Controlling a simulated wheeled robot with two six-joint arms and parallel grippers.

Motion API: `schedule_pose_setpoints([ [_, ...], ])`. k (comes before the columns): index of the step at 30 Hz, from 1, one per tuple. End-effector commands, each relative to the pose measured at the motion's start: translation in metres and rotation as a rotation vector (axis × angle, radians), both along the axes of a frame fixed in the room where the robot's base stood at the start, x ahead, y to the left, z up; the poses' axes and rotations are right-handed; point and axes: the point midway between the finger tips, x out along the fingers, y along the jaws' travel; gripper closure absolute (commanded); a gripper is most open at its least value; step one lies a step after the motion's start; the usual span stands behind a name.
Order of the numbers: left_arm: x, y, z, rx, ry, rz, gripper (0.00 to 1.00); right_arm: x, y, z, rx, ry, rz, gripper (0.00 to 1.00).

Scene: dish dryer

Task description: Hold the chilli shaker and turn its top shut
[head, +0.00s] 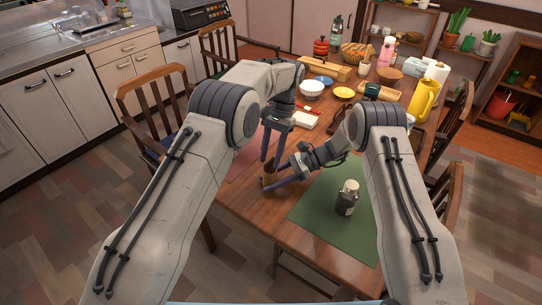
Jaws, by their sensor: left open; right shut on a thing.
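The chilli shaker (269,172) appears as a small brownish upright thing near the table's front left edge, largely hidden by my fingers. My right gripper (266,183) comes in from the right, low and nearly level, and is shut on the shaker's lower part. My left gripper (271,160) points down from above, open, with its fingertips around or close beside the shaker's top. I cannot tell whether they touch it. The exact turn of the top is too small to see.
A pinkish mat (243,163) lies to the left. Bowls, a yellow jug (424,99) and several other things crowd the table's far part. Chairs stand around it.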

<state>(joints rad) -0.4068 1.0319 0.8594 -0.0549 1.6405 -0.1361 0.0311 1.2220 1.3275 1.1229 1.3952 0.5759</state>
Motion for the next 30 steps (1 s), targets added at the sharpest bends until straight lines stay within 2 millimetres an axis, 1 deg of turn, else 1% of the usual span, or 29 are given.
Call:
schedule_pose_setpoints([
  [5, 0.001, 0.000, 0.028, -0.002, -0.006, 0.000, 0.59, 0.000, 0.000, 0.000, 0.000, 0.000, 0.001, 1.00],
  [9, 0.001, 0.000, 0.057, -0.002, -0.006, 0.001, 0.59, 0.000, 0.000, 0.000, 0.000, 0.000, 0.001, 1.00],
  [12, 0.001, 0.000, 0.075, -0.002, -0.005, 0.000, 0.59, 0.000, 0.000, 0.000, 0.000, 0.000, 0.001, 1.00],
  [15, 0.001, 0.000, 0.086, -0.001, -0.003, 0.000, 0.59, 0.000, 0.000, 0.000, 0.000, 0.000, 0.000, 1.00],
  [18, 0.000, 0.000, 0.093, 0.000, -0.002, 0.000, 0.59, 0.000, 0.000, 0.000, 0.000, 0.000, 0.000, 1.00],
  [21, 0.000, 0.000, 0.096, 0.001, 0.000, 0.000, 0.59, 0.000, 0.000, 0.000, 0.000, 0.000, 0.000, 1.00],
  [30, 0.000, 0.000, 0.096, 0.000, 0.000, 0.000, 0.59, 0.000, 0.000, 0.000, 0.001, 0.000, 0.000, 1.00],
])
